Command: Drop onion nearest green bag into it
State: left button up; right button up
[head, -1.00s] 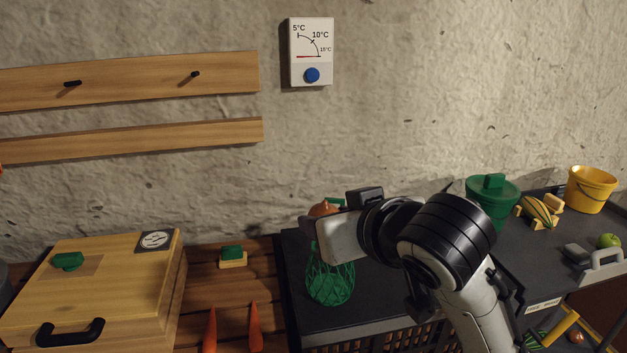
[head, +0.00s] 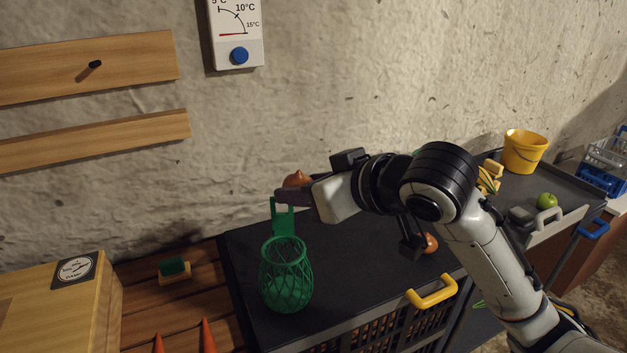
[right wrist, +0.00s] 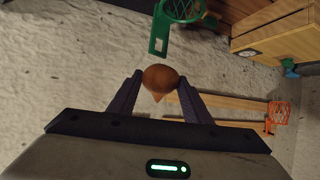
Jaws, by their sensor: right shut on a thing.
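An onion (head: 297,179), orange-brown, is held between the fingers of my right gripper (head: 284,194), above the black worktop. The onion (right wrist: 160,78) also shows between both fingers of the right gripper (right wrist: 159,84) in the right wrist view. The green net bag (head: 286,285) stands upright on the worktop below and slightly left of the held onion, with a green tab rising behind its rim. The bag (right wrist: 183,9) is partly cut off at the top of the right wrist view. A second onion (head: 431,243) lies on the worktop beside my right arm. My left gripper is out of view.
The black worktop (head: 345,265) has free room right of the bag. A yellow bucket (head: 524,152), a green apple (head: 546,202) and a yellow handle (head: 432,292) are to the right. A wooden box (head: 60,310) and a green-and-wood brush (head: 174,270) are to the left.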

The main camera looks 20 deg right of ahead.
jog(key=shift+w+a+r+n+y, duration=0.15)
jog(key=shift+w+a+n+y, duration=0.25)
jog(key=shift+w+n+y, duration=0.3)
jog(key=shift+a+g, duration=0.1)
jog(key=shift+g, duration=0.2)
notch_tip(320, 180, down, 6)
jog(key=o, duration=0.9)
jog(key=shift+c, duration=0.2)
jog(key=v, duration=1)
jog(key=shift+b, duration=0.3)
jog(key=shift+s, duration=0.1)
